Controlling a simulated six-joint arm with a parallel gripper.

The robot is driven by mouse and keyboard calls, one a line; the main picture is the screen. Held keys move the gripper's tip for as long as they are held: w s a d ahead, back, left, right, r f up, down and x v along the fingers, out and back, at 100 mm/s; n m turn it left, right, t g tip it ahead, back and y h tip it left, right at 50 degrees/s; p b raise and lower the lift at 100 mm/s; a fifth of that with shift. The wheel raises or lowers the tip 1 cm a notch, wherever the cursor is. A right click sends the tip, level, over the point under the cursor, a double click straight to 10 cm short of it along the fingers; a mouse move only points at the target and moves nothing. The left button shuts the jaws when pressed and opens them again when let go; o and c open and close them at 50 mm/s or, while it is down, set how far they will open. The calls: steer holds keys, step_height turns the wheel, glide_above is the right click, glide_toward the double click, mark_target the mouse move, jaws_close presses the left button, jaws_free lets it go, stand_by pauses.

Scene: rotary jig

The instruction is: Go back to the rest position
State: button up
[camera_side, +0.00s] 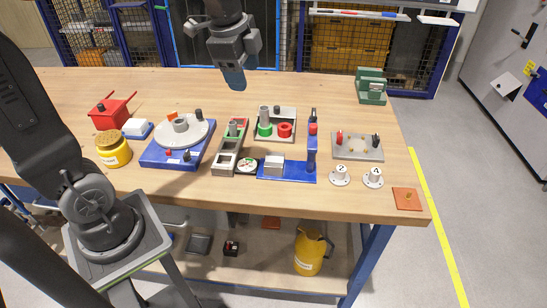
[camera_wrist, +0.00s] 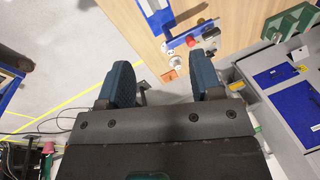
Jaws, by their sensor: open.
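My gripper (camera_side: 235,78) hangs high above the back of the table in the side view, clear of everything on it. In the wrist view my gripper (camera_wrist: 163,85) shows two dark blue fingers spread wide apart with nothing between them. The rotary jig (camera_side: 181,131), a grey disc on a blue base, stands at the left middle of the wooden table (camera_side: 280,90). My gripper is up and to the right of the jig, touching nothing.
A red box (camera_side: 112,112) and yellow jar (camera_side: 113,150) stand at left. A grey fixture (camera_side: 230,150), blue fixture (camera_side: 288,170), grey plate (camera_side: 357,147) and numbered knobs (camera_side: 340,176) fill the middle and right. A green block (camera_side: 371,86) stands back right. The table's back strip is mostly clear.

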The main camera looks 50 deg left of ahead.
steer(key=s+d+f+n+t, duration=0.1)
steer(key=s+d+n, duration=0.2)
steer(key=s+n, duration=0.2)
steer(key=s+d+f+n+t, duration=0.1)
steer(key=s+d+f+n, duration=0.1)
steer(key=s+n, duration=0.4)
steer(key=s+d, duration=0.1)
steer(key=s, duration=0.2)
steer(key=shift+s+n+t+h, duration=0.3)
